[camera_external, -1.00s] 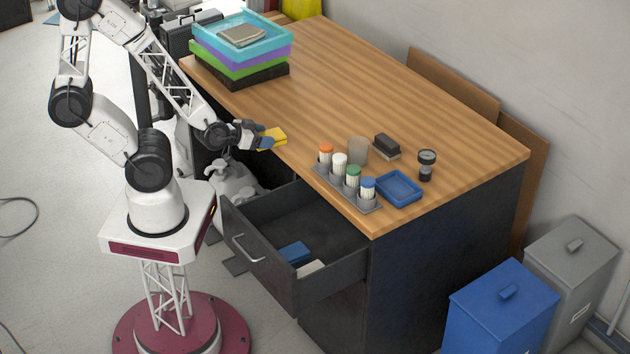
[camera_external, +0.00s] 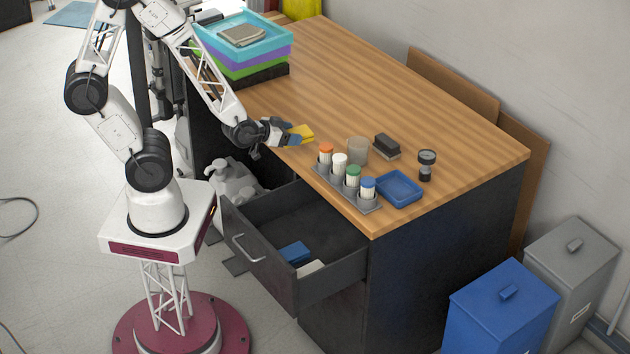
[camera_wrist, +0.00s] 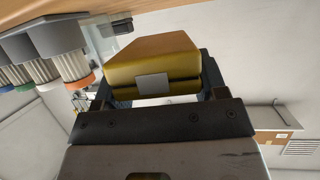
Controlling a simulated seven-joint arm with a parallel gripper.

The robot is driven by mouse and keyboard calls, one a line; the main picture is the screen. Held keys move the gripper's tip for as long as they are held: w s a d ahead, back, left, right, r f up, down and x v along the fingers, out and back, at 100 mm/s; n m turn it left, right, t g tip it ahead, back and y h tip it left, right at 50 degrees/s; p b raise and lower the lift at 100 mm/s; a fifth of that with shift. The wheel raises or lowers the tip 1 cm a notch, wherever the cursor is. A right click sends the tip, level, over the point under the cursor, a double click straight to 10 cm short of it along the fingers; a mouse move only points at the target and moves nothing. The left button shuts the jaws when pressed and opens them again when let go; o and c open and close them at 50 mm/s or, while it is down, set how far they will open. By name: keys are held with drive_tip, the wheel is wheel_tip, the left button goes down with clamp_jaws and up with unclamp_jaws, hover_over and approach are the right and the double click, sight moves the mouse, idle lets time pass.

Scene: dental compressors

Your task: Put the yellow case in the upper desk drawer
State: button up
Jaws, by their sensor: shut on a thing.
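The yellow case (camera_external: 303,132) is between the fingers of my gripper (camera_external: 290,134), which is shut on it. In the external view they are above the left edge of the desk top, left of the bottle rack. In the wrist view the yellow case (camera_wrist: 155,62) sits between the dark fingers, with a pale label on its near face. The upper desk drawer (camera_external: 300,222) is pulled open below and in front of the gripper. Inside it lie a blue item (camera_external: 293,252) and a whitish item (camera_external: 311,268) near its front; the rest of the visible floor is bare.
A grey rack (camera_external: 347,190) of several capped bottles stands by the desk edge above the drawer. Near it are a translucent cup (camera_external: 357,150), blue tray (camera_external: 399,188), black block (camera_external: 386,145) and gauge-like item (camera_external: 426,165). Stacked coloured trays (camera_external: 240,52) stand at the far left.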

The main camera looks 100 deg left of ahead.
sight(305, 132)
drive_tip(key=shift+w+a+f, duration=0.1)
drive_tip(key=shift+w+a, duration=0.3)
drive_tip(key=shift+w, duration=0.4)
drive_tip(key=shift+w+a+f, duration=0.1)
drive_tip(key=shift+w+a, duration=0.35)
drive_tip(key=shift+w, duration=0.3)
drive_tip(key=shift+w+a+f, duration=0.1)
drive_tip(key=shift+w+a, duration=0.3)
drive_tip(key=shift+w, duration=0.4)
drive_tip(key=shift+w, duration=0.1)
drive_tip(key=shift+w+a+f, duration=0.15)
drive_tip(key=shift+w+a, duration=0.25)
drive_tip(key=shift+w, duration=0.4)
drive_tip(key=shift+s+f, duration=0.1)
drive_tip(key=shift+f, duration=1.35)
drive_tip(key=shift+f, duration=0.25)
drive_tip(key=o, duration=1)
drive_tip(key=shift+v, duration=3.95)
